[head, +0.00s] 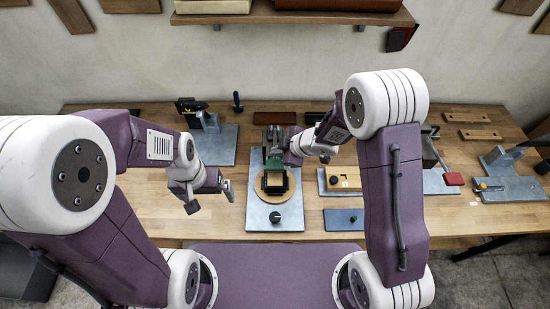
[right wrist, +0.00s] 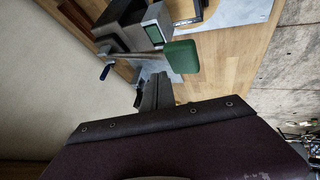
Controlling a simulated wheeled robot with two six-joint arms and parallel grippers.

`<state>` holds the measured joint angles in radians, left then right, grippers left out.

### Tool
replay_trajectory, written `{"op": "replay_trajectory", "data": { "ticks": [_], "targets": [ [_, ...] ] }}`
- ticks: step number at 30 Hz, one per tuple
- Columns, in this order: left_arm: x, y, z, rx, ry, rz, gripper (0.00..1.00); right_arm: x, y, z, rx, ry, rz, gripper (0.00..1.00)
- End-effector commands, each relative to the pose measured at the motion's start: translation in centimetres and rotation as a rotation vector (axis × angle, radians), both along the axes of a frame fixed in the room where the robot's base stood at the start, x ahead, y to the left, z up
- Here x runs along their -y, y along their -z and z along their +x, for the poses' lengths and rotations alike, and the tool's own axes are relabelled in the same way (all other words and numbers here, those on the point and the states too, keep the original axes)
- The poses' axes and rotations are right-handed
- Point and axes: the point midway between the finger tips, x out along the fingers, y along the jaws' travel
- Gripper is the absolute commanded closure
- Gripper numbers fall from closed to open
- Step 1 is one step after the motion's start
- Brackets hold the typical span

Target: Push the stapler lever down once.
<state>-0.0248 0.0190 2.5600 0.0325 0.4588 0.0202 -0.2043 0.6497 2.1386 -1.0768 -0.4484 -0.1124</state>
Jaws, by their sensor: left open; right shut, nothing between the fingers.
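A grey bench device with a green lever pad (head: 274,164) stands at the middle of the workbench; I take this to be the stapler. The green pad (right wrist: 180,57) shows clearly in the right wrist view, on the end of a metal arm. My right gripper (head: 279,152) is shut and empty, close beside the pad and partly covering the device in the head view. In the right wrist view its dark fingers (right wrist: 156,80) lie just left of and below the pad; I cannot tell whether they touch. My left gripper (head: 212,199) is open and empty, left of the device.
A round wooden disc with a black square frame (head: 274,181) sits on a grey plate (head: 274,222) in front of the pad. A red-padded lever (head: 453,179) stands to the right. Another device (head: 200,117) stands back left. A shelf (head: 290,17) hangs above. The bench's left front is clear.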

Motion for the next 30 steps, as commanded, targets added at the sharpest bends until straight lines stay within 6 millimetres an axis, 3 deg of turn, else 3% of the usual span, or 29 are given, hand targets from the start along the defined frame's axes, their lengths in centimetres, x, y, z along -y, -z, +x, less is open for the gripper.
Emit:
{"op": "replay_trajectory", "data": {
  "ticks": [30],
  "targets": [
    [0.0, 1.12, 0.0, 0.0, 0.0, 0.0, 0.0, 0.0, 1.26, -0.22, -0.001, -0.001, 0.0, 1.0]
  ]
}}
